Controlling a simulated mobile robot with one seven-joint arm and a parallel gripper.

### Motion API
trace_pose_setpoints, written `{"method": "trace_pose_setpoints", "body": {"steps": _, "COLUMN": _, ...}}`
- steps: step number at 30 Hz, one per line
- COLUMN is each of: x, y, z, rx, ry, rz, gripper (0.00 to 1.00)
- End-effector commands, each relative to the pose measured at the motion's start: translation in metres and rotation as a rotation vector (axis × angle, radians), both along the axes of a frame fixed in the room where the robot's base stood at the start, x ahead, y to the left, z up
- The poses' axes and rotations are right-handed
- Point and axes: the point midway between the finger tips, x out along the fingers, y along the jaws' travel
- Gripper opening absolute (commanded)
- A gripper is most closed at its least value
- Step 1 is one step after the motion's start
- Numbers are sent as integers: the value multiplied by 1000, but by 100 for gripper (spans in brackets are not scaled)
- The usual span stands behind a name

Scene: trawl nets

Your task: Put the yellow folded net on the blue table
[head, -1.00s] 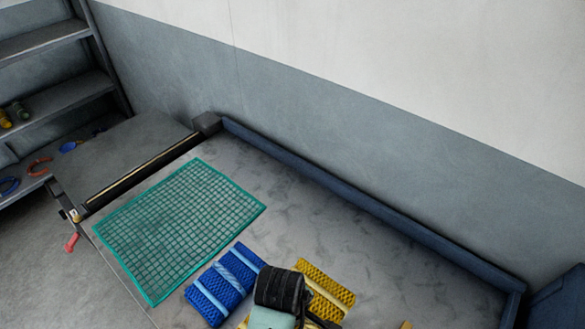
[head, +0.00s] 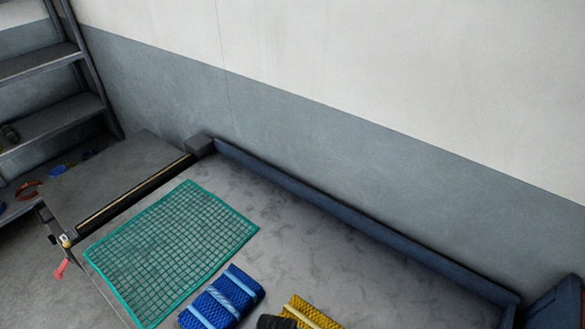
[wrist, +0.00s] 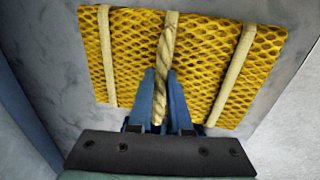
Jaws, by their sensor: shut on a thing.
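The yellow folded net (head: 312,312) lies at the bottom edge of the head view, partly cut off and partly behind my gripper. In the wrist view the yellow net (wrist: 207,70) fills the upper middle, with pale rope bands across it. My gripper (wrist: 161,88) is shut on its middle rope band, with the blue fingers on either side of the rope. In the head view only a dark piece of my gripper shows. I cannot tell whether the net touches the surface below. The blue table is not clearly identifiable; a dark blue piece (head: 562,303) shows at the lower right.
A grey worktop (head: 330,262) with a raised dark blue edge (head: 370,247) runs along the wall. A blue folded net (head: 222,299) lies left of the yellow one. A green net (head: 172,250) lies flat further left. Shelves (head: 45,125) stand at the far left.

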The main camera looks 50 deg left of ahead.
Motion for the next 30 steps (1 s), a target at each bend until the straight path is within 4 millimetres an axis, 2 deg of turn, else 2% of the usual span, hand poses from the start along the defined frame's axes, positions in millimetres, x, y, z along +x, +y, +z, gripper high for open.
{"method": "trace_pose_setpoints", "body": {"steps": 4, "x": 2, "y": 1, "z": -1, "rx": 3, "ry": -4, "rz": 0, "gripper": 0}}
{"method": "trace_pose_setpoints", "body": {"steps": 5, "x": 0, "y": 0, "z": -3, "rx": 0, "ry": 0, "rz": 0, "gripper": 19}}
{"method": "trace_pose_setpoints", "body": {"steps": 9, "x": 0, "y": 0, "z": -2, "rx": 0, "ry": 0, "rz": 0, "gripper": 44}}
{"method": "trace_pose_setpoints", "body": {"steps": 10, "x": 0, "y": 0, "z": -2, "rx": 0, "ry": 0, "rz": 0, "gripper": 47}}
{"method": "trace_pose_setpoints", "body": {"steps": 17, "x": 0, "y": 0, "z": -2, "rx": 0, "ry": 0, "rz": 0, "gripper": 47}}
{"method": "trace_pose_setpoints", "body": {"steps": 22, "x": -1, "y": 0, "z": 5, "rx": 0, "ry": 0, "rz": 0, "gripper": 47}}
{"method": "trace_pose_setpoints", "body": {"steps": 26, "x": -4, "y": -1, "z": 21, "rx": 1, "ry": -2, "rz": 0, "gripper": 47}}
{"method": "trace_pose_setpoints", "body": {"steps": 30, "x": -8, "y": -1, "z": 47, "rx": 3, "ry": -2, "rz": -1, "gripper": 47}}
